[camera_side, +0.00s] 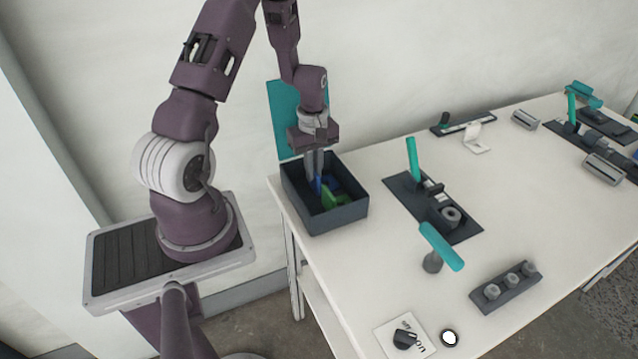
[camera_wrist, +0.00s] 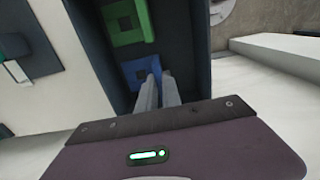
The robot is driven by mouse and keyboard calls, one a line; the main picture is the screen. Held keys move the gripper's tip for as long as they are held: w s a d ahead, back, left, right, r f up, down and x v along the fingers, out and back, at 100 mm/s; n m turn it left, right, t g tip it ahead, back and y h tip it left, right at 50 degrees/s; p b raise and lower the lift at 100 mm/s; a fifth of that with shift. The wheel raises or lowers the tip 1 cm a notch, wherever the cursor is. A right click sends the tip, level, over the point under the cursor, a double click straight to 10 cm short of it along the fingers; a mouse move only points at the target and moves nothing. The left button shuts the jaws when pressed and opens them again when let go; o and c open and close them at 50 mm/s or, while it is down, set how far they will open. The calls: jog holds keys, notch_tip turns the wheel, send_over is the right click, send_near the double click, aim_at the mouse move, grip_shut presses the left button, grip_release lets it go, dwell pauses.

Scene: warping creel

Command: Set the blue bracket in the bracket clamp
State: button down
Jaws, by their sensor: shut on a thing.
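The blue bracket (camera_wrist: 140,70) lies in a dark open box (camera_side: 345,217), beside a green bracket (camera_wrist: 126,20). My gripper (camera_side: 315,176) points down into the box, with its fingers (camera_wrist: 160,78) shut on the blue bracket at its edge. In the side view the blue bracket (camera_side: 318,187) shows only partly beside the fingertips. A dark plate with an upright teal handle and a grey round part, which looks like the bracket clamp (camera_side: 465,236), stands on the table right of the box. No bracket shows in it.
The box walls stand close around my fingers. More fixtures (camera_side: 600,125) stand at the far right.

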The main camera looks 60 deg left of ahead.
jog(key=shift+r, duration=0.1)
dwell(0.3)
jog(key=shift+r, duration=1.4)
jog(key=shift+r, duration=0.15)
